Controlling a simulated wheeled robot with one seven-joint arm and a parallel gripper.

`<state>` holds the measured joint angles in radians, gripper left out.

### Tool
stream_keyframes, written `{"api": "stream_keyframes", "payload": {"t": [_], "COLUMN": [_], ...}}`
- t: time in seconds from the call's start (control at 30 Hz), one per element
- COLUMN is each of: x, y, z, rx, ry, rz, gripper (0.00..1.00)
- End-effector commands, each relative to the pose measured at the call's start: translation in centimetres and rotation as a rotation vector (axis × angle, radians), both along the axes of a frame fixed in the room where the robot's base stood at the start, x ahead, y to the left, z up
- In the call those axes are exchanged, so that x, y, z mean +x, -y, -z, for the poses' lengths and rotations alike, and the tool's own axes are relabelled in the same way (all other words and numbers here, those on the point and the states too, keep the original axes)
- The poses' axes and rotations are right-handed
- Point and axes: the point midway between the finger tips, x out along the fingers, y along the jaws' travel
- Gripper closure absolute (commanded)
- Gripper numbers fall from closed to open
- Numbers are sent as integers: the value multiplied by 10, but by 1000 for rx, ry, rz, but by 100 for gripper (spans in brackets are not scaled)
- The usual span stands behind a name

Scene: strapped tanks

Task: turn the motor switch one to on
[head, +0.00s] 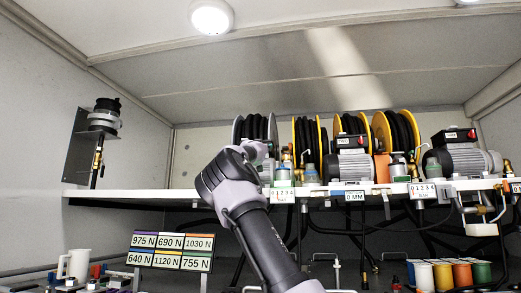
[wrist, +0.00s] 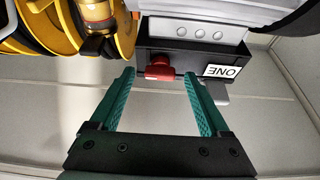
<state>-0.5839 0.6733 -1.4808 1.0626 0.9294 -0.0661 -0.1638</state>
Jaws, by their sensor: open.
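In the wrist view a red switch knob (wrist: 160,67) sticks out from a black switch box (wrist: 186,60) on a grey motor (wrist: 196,30). A white label reading ONE (wrist: 221,71) appears upside down on the box, right of the knob. My gripper (wrist: 159,77) is open, with its green fingers on either side of the knob. The fingertips are close to the box; I cannot tell whether they touch it. In the head view two motors with black boxes stand on the shelf, a middle one (head: 350,164) and a right one (head: 457,158); their labels are unreadable. My gripper's fingers are hidden there.
Yellow and black hose reels (head: 306,140) stand behind the motors. In the wrist view a yellow reel (wrist: 122,20) and a brass fitting (wrist: 97,12) lie close left of the box. The shelf edge (head: 130,194) carries numbered labels. Coloured cups (head: 462,274) stand low at right.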

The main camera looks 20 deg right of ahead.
Motion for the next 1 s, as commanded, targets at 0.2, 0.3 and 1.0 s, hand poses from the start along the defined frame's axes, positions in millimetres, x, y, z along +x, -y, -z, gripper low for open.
{"api": "stream_keyframes", "payload": {"t": [0.2, 0.3, 1.0], "x": [-20, -30, -77], "y": [-16, -23, -54], "z": [11, 16, 41], "rx": [5, 3, 1], "ry": [-2, -2, -3], "rz": [-6, -5, -2], "gripper": [20, 20, 20]}}
